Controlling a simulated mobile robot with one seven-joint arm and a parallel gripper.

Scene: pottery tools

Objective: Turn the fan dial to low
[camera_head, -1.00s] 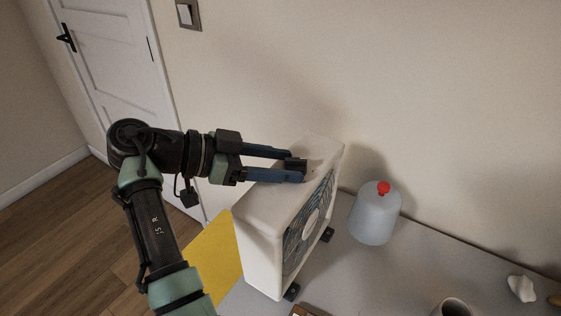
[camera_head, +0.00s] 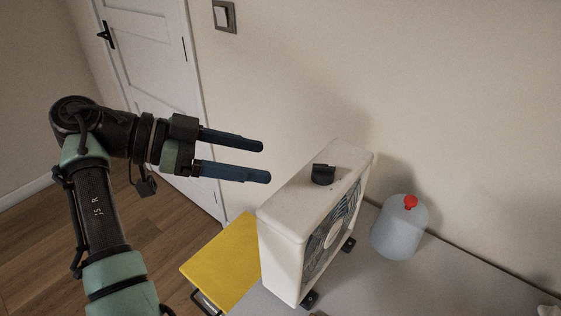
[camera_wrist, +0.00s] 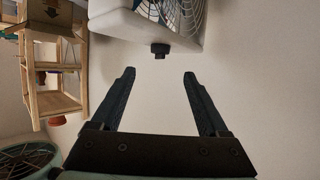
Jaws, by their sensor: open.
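The fan (camera_head: 300,205) is a white box fan standing upright on the grey table. Its black dial (camera_head: 323,174) sits on the top face, and the dial's pointing direction is too small to read. In the wrist view the fan (camera_wrist: 150,22) shows at the top, with the dial (camera_wrist: 160,49) beyond and between the fingertips. My gripper (camera_head: 267,162) is open and empty, to the left of the dial in the head view. Its fingers are apart from the dial and the fan. The gripper also shows in the wrist view (camera_wrist: 159,74).
A pale jug with a red cap (camera_head: 400,228) stands on the table (camera_head: 375,285) right of the fan. A yellow surface (camera_head: 222,262) lies left of the fan. The wall is behind. A wooden shelf (camera_wrist: 52,100) shows in the wrist view.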

